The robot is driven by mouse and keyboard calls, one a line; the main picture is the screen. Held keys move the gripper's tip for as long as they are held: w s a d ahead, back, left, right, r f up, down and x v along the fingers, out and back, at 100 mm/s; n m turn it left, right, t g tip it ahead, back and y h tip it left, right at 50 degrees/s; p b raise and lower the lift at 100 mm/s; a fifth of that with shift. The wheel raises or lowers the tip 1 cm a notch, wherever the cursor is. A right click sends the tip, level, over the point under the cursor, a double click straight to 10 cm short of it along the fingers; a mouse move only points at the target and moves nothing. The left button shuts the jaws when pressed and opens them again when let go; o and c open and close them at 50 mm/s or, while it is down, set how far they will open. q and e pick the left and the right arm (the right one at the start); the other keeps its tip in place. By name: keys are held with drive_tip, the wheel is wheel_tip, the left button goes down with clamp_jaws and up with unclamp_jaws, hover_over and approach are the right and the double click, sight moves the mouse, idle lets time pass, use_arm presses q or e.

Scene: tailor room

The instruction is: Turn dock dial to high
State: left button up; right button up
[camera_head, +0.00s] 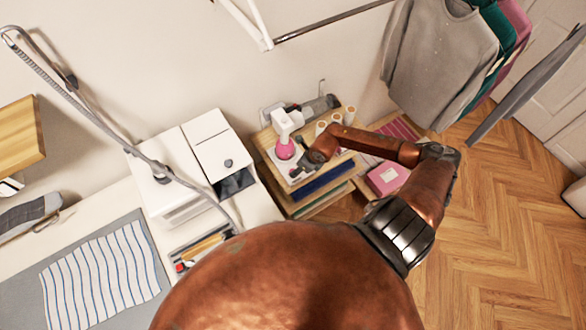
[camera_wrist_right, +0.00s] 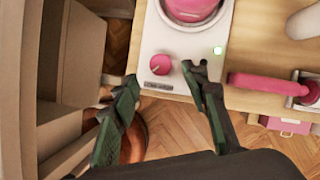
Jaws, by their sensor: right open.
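The white dock (camera_wrist_right: 180,42) fills the top middle of the right wrist view, with a round pink dial (camera_wrist_right: 160,64) near its front edge. The dial has a pale pointer mark, and a small green light (camera_wrist_right: 217,50) glows at its right. My right gripper (camera_wrist_right: 160,80) is open, with one dark fingertip on each side of the dial and nothing held. I cannot tell whether either finger touches it. In the head view, the right arm reaches to the dock, and my gripper (camera_head: 302,170) hides much of its front. My left gripper is out of view.
A pink and white appliance (camera_head: 286,138) stands on the dock. Several spools (camera_head: 336,118) stand close by on the wooden shelf unit (camera_head: 268,137). A pink box (camera_head: 387,178) lies at right. A white machine (camera_head: 180,160) stands on the left table.

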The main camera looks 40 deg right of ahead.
drive_tip(key=x, duration=0.3)
drive_tip(key=shift+w+f, duration=0.1)
drive_tip(key=shift+f, duration=0.2)
drive_tip(key=shift+w+f, duration=0.15)
drive_tip(key=shift+f, duration=0.2)
drive_tip(key=c, duration=0.7)
clamp_jaws()
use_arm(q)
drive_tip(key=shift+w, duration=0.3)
